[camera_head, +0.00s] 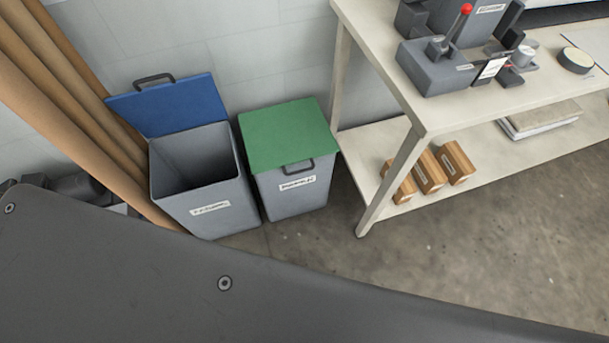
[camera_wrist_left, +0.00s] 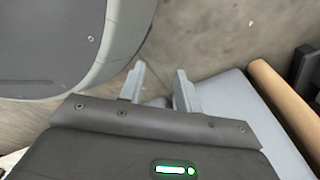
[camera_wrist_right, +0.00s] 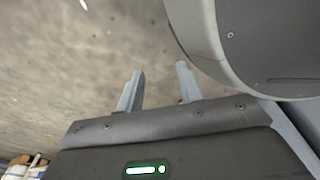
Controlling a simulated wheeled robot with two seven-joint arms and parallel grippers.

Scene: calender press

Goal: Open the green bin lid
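The green lid (camera_head: 287,134) lies closed on top of a grey bin (camera_head: 293,197) in the head view. Its dark handle (camera_head: 298,168) is at the front edge, above a white label. Neither gripper shows in the head view. My left gripper (camera_wrist_left: 159,88) is open and empty in the left wrist view, with floor behind its fingers. My right gripper (camera_wrist_right: 158,90) is open and empty in the right wrist view, over bare floor. Both appear away from the green lid.
Left of the green-lidded bin stands an open grey bin (camera_head: 199,181) with its blue lid (camera_head: 168,105) raised. Long brown rolls (camera_head: 72,85) lean at the left. A workbench (camera_head: 429,112) with a lower shelf holding wooden blocks (camera_head: 430,171) stands right. Floor (camera_head: 480,250) in front is clear.

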